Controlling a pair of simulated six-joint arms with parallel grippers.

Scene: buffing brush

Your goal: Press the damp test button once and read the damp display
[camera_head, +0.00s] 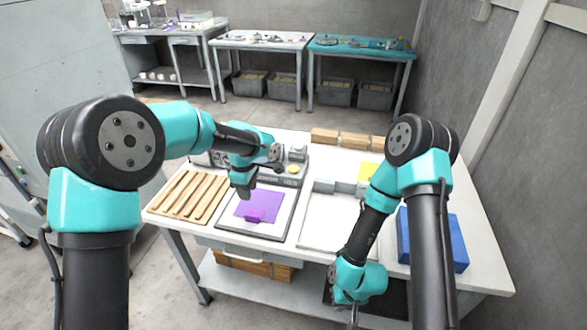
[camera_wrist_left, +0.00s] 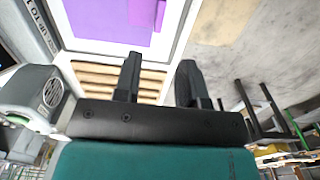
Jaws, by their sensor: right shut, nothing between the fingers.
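A grey housing with a round grille (camera_wrist_left: 38,92) shows at the left of the left wrist view. No readable display shows; my left arm hides part of the device. My left gripper (camera_head: 244,187) hangs above the back of a purple sheet (camera_head: 262,202), in front of the device and apart from the button. Its fingers (camera_wrist_left: 158,82) are apart and empty. My right gripper (camera_head: 340,304) is shut and empty, low at the bench's front edge, partly hidden by its own arm.
A tray of wooden slats (camera_head: 187,195) lies left of the framed pad with the purple sheet. A white tray (camera_head: 325,222) is right of it.

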